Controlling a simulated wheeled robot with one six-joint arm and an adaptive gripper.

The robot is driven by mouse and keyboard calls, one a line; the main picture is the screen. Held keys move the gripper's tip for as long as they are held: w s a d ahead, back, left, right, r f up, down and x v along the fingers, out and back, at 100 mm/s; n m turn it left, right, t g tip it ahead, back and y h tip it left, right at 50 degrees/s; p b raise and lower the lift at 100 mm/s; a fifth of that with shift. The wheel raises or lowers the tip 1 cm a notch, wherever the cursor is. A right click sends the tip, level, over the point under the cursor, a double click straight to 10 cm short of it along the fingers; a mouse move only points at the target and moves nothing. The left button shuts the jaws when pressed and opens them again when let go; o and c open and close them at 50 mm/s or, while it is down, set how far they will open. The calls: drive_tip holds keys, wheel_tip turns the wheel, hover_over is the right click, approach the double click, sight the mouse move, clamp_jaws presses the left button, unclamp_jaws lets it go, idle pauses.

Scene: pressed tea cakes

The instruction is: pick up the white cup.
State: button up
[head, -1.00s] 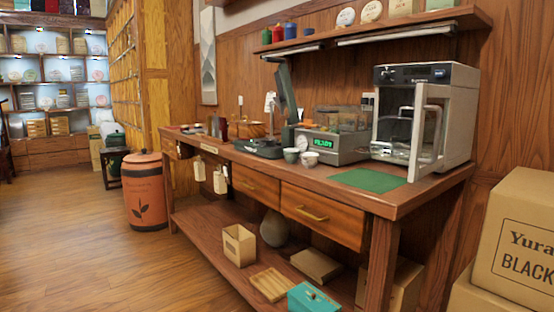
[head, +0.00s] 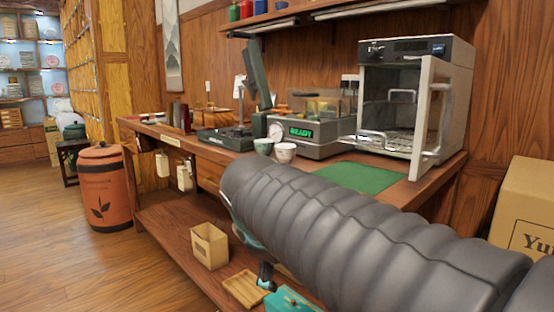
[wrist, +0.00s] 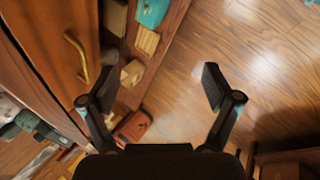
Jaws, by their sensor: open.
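The white cup (head: 285,152) stands upright on the wooden counter (head: 216,151) in the head view, in front of the grey machine with the green display. A pale greenish cup (head: 264,146) stands just to its left. My arm crosses the lower right of the head view, and its end hangs in front of the counter, below the cups. My gripper (wrist: 160,72) is open and empty in the wrist view, with its fingers wide apart. It faces down past the drawer front toward the lower shelf and floor. I cannot make out the cups in the wrist view.
A grey machine (head: 316,151) and an open-doored steel oven (head: 400,135) stand behind a green mat (head: 358,178). A dark scale-like device (head: 226,138) stands left of the cups. A drawer handle (wrist: 77,58) juts out near my gripper. Boxes stand on the lower shelf.

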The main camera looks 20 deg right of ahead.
drive_tip(key=w+d+r+n+h+b, duration=0.1)
drive_tip(key=w+r+n+h, duration=0.3)
drive_tip(key=w, duration=0.3)
drive_tip(key=w+d+r+n+h, duration=0.1)
drive_tip(key=w+d+r+n, duration=0.1)
drive_tip(key=w+r+n, duration=0.35)
drive_tip(key=n+h+b, duration=0.2)
drive_tip(key=n+h, duration=0.2)
drive_tip(key=h, duration=0.1)
approach(285, 154)
wheel_tip(285, 154, up, 3)
drive_tip(key=w+a, duration=0.1)
drive_tip(key=a, duration=0.1)
drive_tip(key=shift+m, duration=0.25)
drive_tip(key=x, duration=0.8)
drive_tip(key=shift+w+d+f+b, duration=0.15)
drive_tip(key=shift+d+f+b, duration=0.1)
drive_tip(key=shift+b, duration=0.15)
drive_tip(key=shift+w+d+f, duration=0.15)
drive_tip(key=shift+d+f, duration=0.15)
drive_tip(key=shift+d, duration=0.2)
drive_tip(key=b+x, duration=0.1)
drive_tip(key=x, duration=0.3)
drive_tip(key=shift+f, duration=0.15)
drive_tip(key=c, duration=1.2)
